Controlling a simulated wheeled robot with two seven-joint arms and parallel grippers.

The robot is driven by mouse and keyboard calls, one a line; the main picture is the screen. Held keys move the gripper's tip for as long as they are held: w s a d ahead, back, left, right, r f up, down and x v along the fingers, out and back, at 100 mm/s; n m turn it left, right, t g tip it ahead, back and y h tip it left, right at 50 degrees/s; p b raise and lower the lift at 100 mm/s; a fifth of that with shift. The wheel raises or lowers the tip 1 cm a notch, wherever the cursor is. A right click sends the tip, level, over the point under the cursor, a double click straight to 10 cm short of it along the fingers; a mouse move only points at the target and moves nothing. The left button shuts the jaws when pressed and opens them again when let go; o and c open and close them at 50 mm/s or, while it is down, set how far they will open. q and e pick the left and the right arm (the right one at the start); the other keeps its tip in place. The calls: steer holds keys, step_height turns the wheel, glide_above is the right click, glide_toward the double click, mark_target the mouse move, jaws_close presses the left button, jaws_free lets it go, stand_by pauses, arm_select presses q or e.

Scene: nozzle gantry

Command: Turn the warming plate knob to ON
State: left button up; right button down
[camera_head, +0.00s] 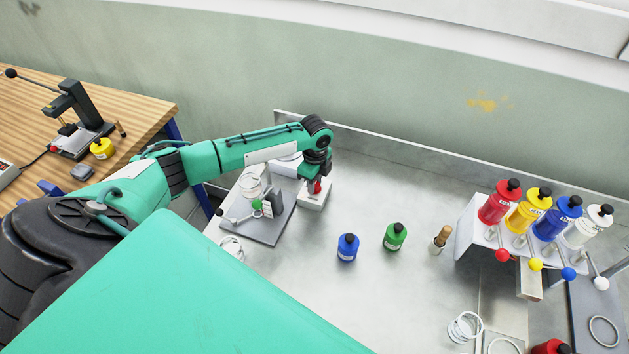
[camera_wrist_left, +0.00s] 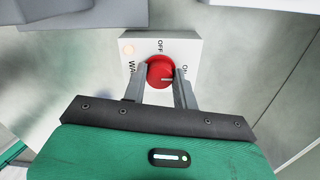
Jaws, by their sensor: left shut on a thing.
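My right gripper is not in view.
A grey plate (camera_head: 268,228) with a small stand and a white coil is left of the box. Blue (camera_head: 347,247) and green (camera_head: 394,237) bottles stand to the right. A rack (camera_head: 473,232) of coloured bottles is at the far right.

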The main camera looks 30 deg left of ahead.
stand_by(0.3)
arm_select(q)
steer(key=o, duration=1)
steer(key=shift+c, duration=0.2)
steer(key=shift+w+r+b, duration=0.1)
steer(key=shift+r+b, duration=0.2)
steer(key=shift+r, duration=0.25)
step_height(320, 180, up, 13)
steer(key=b, duration=0.3)
steer(key=shift+f, duration=0.15)
